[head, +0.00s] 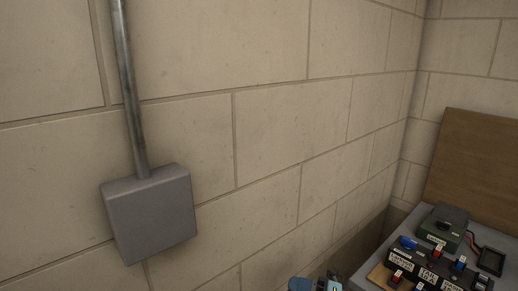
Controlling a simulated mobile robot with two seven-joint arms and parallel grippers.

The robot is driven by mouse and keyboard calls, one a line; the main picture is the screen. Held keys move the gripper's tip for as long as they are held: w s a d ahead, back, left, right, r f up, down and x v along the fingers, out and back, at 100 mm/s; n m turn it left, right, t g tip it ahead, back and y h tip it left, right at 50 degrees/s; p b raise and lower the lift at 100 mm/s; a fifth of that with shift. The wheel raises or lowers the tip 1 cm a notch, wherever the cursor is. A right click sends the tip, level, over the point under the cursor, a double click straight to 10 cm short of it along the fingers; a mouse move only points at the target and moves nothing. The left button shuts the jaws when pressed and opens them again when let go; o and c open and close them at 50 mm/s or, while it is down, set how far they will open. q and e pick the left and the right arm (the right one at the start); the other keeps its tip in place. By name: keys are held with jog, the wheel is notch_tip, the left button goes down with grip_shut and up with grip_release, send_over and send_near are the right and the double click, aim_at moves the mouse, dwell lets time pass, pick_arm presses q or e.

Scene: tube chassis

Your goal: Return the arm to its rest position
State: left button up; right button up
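A small blue and grey part with a green spot (334,287) pokes up at the bottom edge, right of the middle. It is cut off by the frame, and I cannot tell whether it belongs to one of my arms.
A grey box (150,215) with a metal pipe (128,85) is on the block wall (270,120) at left. At lower right, a grey bench top (426,219) holds a labelled terminal block (428,268), a dark device (446,224) and a black tray (491,261). A brown board (478,160) stands behind.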

jog(key=s+d+f+m+t+h, duration=0.3)
jog(key=s+d+f+m+h, duration=0.2)
jog(key=s+f+m+h, duration=0.75)
jog(key=s+d+f+m+t+h, duration=0.25)
jog(key=s+d+f+m, duration=0.45)
jog(key=m, duration=1.1)
jog(key=s+r+p, duration=0.3)
jog(key=r+p, duration=0.7)
jog(key=p, duration=0.2)
jog(key=shift+s+a+h+p, duration=0.3)
jog(key=shift+s+a+p, duration=0.05)
jog(key=shift+a, duration=0.05)
